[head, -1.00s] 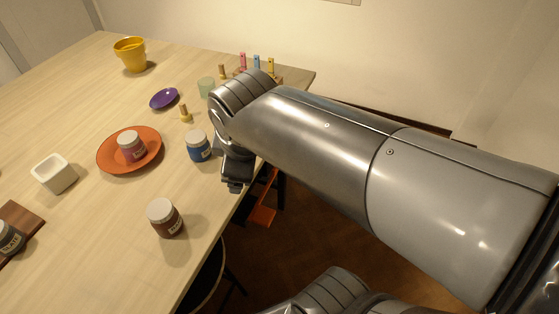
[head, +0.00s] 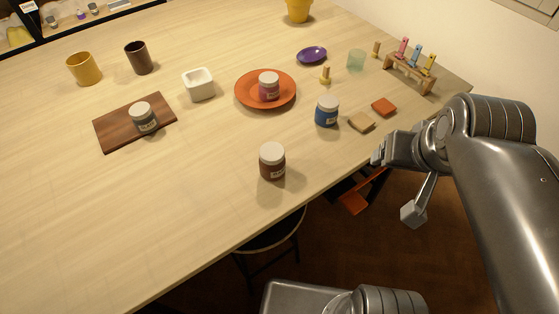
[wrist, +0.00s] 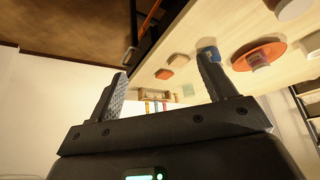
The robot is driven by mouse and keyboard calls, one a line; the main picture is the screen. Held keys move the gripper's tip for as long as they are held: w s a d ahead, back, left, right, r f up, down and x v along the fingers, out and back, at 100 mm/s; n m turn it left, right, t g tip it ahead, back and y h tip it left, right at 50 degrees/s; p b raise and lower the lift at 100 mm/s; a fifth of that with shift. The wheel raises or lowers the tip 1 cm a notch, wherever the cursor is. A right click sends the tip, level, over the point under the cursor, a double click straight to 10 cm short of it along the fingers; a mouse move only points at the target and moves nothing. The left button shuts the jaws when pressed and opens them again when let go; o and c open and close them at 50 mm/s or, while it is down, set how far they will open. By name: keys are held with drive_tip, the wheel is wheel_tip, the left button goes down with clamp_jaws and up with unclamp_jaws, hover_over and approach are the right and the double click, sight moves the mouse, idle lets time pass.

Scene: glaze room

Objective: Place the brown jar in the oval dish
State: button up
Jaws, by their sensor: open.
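The brown jar (head: 272,163), with a white lid and pale label, stands upright near the table's front edge in the head view. A shallow purple dish (head: 312,55) lies farther back and looks empty. An orange dish (head: 246,98) holds a pink jar (head: 269,88); it also shows in the wrist view (wrist: 243,62). I cannot tell for sure which dish is the oval one. My gripper (head: 378,156) is off the table's front edge, right of the brown jar and apart from it. In the wrist view my gripper (wrist: 165,85) is open and empty.
A blue jar (head: 326,112), a tan block (head: 361,123) and a red block (head: 384,107) sit near my gripper. A rack with coloured pegs (head: 410,70) stands at the right corner. A white square pot (head: 198,85) and a board (head: 112,133) with another jar are left. The left front is clear.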

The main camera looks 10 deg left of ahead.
wheel_tip(320, 180, up, 4)
drive_tip(key=a+n+t+h, duration=0.8)
drive_tip(key=a+n+h, duration=0.3)
drive_tip(key=a+n, duration=1.85)
drive_tip(key=m, duration=0.1)
approach(280, 148)
drive_tip(key=shift+s+a+h, duration=0.3)
drive_tip(key=shift+s+a, duration=0.1)
drive_tip(key=shift+a, duration=0.1)
drive_tip(key=shift+f+m, duration=0.25)
drive_tip(key=shift+w+d+f, duration=0.1)
drive_tip(key=shift+w+d, duration=0.15)
drive_tip(key=x, duration=0.4)
drive_tip(key=shift+w+d, duration=0.2)
drive_tip(key=shift+w, duration=0.05)
drive_tip(key=shift+a+x, duration=0.2)
drive_tip(key=shift+x, duration=2.5)
drive_tip(key=shift+w+f, duration=0.1)
drive_tip(key=shift+w, duration=0.1)
